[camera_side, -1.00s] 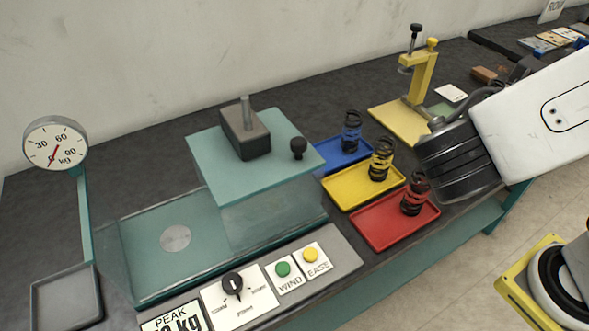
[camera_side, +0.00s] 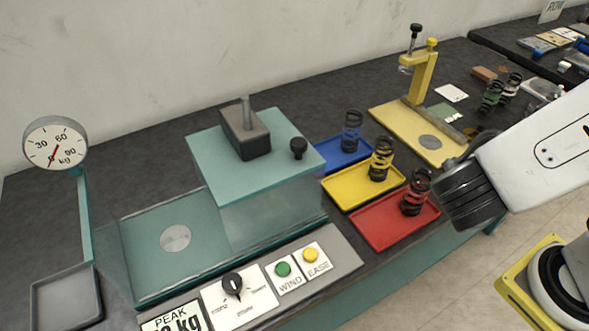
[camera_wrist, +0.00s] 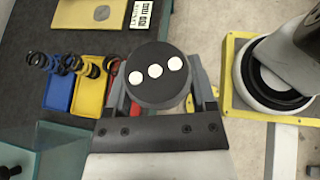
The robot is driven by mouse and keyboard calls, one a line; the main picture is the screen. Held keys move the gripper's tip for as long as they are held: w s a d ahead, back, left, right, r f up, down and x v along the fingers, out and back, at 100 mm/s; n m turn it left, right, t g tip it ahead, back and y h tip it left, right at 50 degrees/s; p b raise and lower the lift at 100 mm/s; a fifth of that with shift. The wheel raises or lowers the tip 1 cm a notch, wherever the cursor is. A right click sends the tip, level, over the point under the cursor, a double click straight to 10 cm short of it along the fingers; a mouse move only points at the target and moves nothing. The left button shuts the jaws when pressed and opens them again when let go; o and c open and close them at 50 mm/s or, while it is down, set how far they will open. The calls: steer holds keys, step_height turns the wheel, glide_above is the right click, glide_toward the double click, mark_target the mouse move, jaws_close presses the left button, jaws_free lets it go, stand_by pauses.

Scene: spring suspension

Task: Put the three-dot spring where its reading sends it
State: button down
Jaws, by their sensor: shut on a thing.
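The three-dot spring shows in the wrist view as a dark round end cap (camera_wrist: 155,73) with three white dots, facing the camera. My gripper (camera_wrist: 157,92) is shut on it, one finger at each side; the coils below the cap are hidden. In the side view my black wrist is right of the red tray, and the jaws and held spring cannot be made out. A blue tray (camera_side: 331,160), a yellow tray (camera_side: 345,191) and a red tray (camera_side: 375,226) each bear an upright spring: blue-banded (camera_side: 351,132), yellow-banded (camera_side: 381,158) and red-banded (camera_side: 416,192).
A teal press (camera_side: 203,154) with a weight on top stands left of the trays, with WIND (camera_side: 283,269) and EASE (camera_side: 310,255) buttons. The dial (camera_side: 55,145) reads near 0. A yellow clamp stand (camera_side: 422,80) and several springs (camera_side: 490,95) are behind. A grey tray (camera_side: 67,300) is empty.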

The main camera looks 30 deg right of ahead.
steer(key=shift+f, duration=3.15)
steer(key=w+a+f, duration=0.2)
steer(key=w+f, duration=0.7)
steer(key=w, duration=0.4)
steer(key=shift+a+f, duration=0.15)
steer(key=shift+a, duration=0.2)
steer(key=shift+w, duration=0.15)
steer(key=shift+w+f, duration=0.2)
steer(key=shift+f, duration=1.65)
